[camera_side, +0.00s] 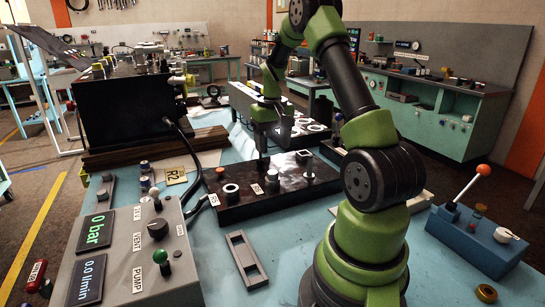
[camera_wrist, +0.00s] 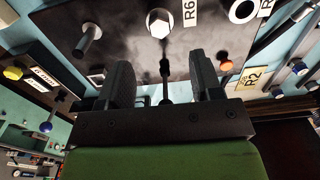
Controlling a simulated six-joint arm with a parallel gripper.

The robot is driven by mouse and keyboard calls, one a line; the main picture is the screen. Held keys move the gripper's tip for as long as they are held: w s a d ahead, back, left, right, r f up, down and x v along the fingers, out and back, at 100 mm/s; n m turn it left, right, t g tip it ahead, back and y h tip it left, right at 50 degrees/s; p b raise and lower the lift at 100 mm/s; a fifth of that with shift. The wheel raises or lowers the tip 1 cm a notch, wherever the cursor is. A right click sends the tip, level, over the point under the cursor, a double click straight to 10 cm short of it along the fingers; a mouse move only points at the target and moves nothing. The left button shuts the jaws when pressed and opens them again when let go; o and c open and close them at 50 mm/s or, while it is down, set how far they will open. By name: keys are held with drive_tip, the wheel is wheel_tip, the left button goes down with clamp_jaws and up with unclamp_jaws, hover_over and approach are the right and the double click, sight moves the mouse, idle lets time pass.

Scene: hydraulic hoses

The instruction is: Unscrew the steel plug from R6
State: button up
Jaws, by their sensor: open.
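The steel plug is a bright hex head (camera_wrist: 159,22) on the dark manifold block, next to the white R6 label (camera_wrist: 188,12) in the wrist view. In the side view the plug (camera_side: 271,176) shows small on top of the black block (camera_side: 240,208). My gripper (camera_wrist: 162,78) is open, and its two dark jaws point toward the block, apart from the plug. In the side view my gripper (camera_side: 263,148) is above the back edge of the block. A thin dark shape shows between the jaws; I cannot tell what it is.
On the block, an open ring port (camera_side: 231,188) and a steel post (camera_side: 309,165) flank the plug. A grey control box (camera_side: 150,250) reads 0 bar at front left. A grey slotted tray (camera_side: 246,260) lies in front. A blue lever box (camera_side: 478,240) stands at right.

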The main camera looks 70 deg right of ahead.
sight(272, 172)
wheel_tip(272, 172, down, 8)
drive_tip(key=shift+f, duration=0.25)
drive_tip(key=c, duration=0.8)
drive_tip(key=o, duration=0.8)
drive_tip(key=shift+r, duration=0.15)
wheel_tip(272, 172, up, 10)
